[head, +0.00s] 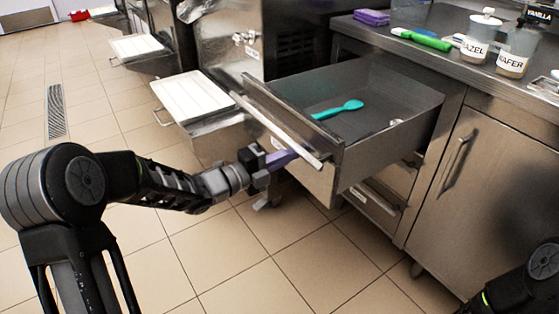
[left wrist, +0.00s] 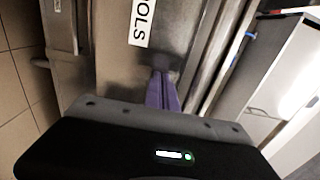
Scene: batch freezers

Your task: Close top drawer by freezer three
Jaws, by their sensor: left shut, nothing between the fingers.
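The top drawer (head: 362,129) is pulled well out from the steel counter in the head view, with a green spoon (head: 338,110) lying inside. Its front panel carries a long bar handle (head: 275,130). My left gripper (head: 285,157) is shut and empty, its purple fingers at the outer face of the drawer front, just below the handle. In the left wrist view the fingers (left wrist: 162,92) point at the steel drawer front (left wrist: 125,62), below a label reading "OLS". I cannot tell whether they touch it. My right gripper is not in view; only part of my right arm shows at the lower right.
A freezer with a white-topped shelf (head: 193,97) stands left of the drawer. The counter top holds a purple box (head: 371,17), a green spatula (head: 421,40) and labelled jars (head: 478,38). A lower drawer (head: 377,205) is below. The tiled floor in front is clear.

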